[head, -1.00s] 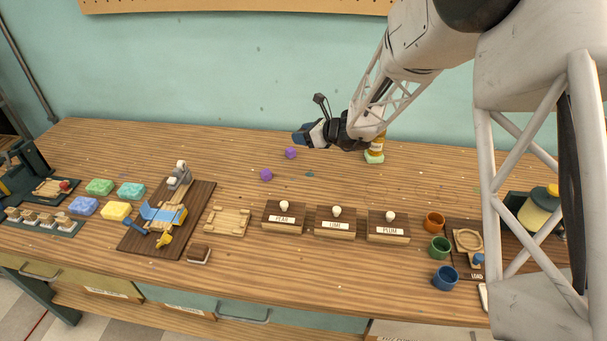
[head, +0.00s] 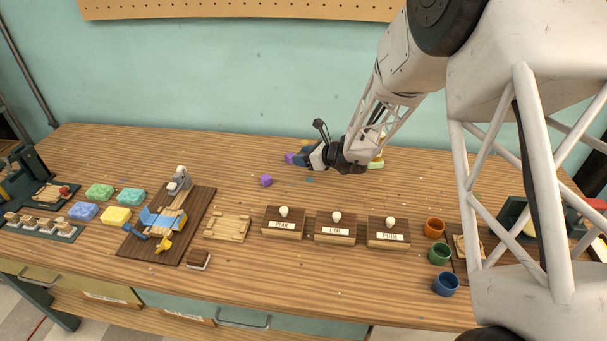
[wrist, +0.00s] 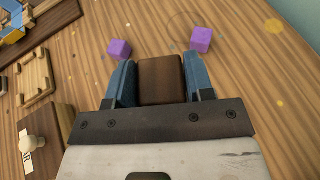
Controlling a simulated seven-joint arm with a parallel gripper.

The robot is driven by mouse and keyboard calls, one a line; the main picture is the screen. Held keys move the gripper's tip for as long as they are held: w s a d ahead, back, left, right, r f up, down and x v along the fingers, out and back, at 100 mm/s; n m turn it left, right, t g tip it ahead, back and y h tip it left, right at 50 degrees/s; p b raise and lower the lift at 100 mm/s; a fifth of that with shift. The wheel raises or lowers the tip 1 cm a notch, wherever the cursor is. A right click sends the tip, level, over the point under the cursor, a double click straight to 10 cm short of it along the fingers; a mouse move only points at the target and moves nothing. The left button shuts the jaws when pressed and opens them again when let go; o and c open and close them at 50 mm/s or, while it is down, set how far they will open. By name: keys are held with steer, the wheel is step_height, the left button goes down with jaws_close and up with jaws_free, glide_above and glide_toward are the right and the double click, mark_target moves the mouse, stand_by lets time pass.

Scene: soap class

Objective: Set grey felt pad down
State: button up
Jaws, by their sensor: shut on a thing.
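My gripper (head: 306,157) is low over the back middle of the table. In the wrist view its blue fingers (wrist: 160,82) are shut on a dark brown block (wrist: 160,78). No grey felt face shows on this block; its underside is hidden, so I cannot tell whether it is the grey felt pad or whether it touches the table. A purple cube (head: 290,158) is beside the fingertips. A second purple cube (head: 265,180) lies farther left and nearer the front; in the wrist view, cubes are at upper left (wrist: 118,50) and upper right (wrist: 200,39).
Wooden blocks labelled PEAR (head: 283,224), LIME (head: 335,228) and PLUM (head: 388,232) stand in front. A pale wooden tray (head: 228,228) and a brown block with a pale base (head: 199,259) are left of them. Cups (head: 440,254) stand at right. Wood around the cubes is mostly bare.

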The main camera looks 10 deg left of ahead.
mark_target(304, 179)
steer(key=shift+f, duration=1.6)
steer(key=shift+f, duration=1.85)
steer(key=shift+f, duration=0.1)
steer(key=o, duration=0.9)
steer(key=v, duration=1.2)
